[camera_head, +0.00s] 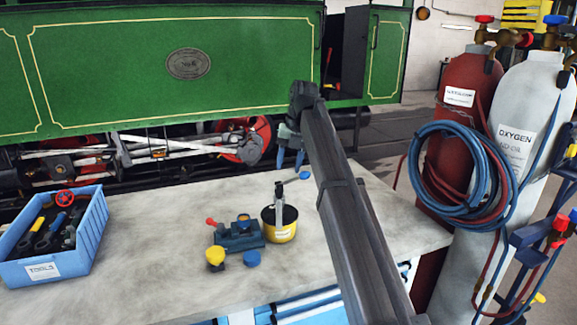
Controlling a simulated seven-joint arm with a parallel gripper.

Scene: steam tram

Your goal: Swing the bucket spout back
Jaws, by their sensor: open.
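A small yellow and black bucket (280,232) with a pale label stands on the workbench. A grey upright piece (280,198) rises from it. A thin dark arm seems to run right from the top of this piece to a blue knob (304,175); I cannot tell for certain which part is the spout. My gripper (290,166) points down with its blue-grey fingers apart and nothing seen between them. In the picture its fingertips are just above and left of the blue knob. I cannot tell whether they touch anything.
The pale workbench (345,262) holds a blue tool crate (88,243) at left and a blue block with a red knob (238,236) left of the bucket. A yellow knob (215,256) and a blue cap (251,258) sit in front. Gas cylinders (520,130) stand right. A green tram (110,70) is behind.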

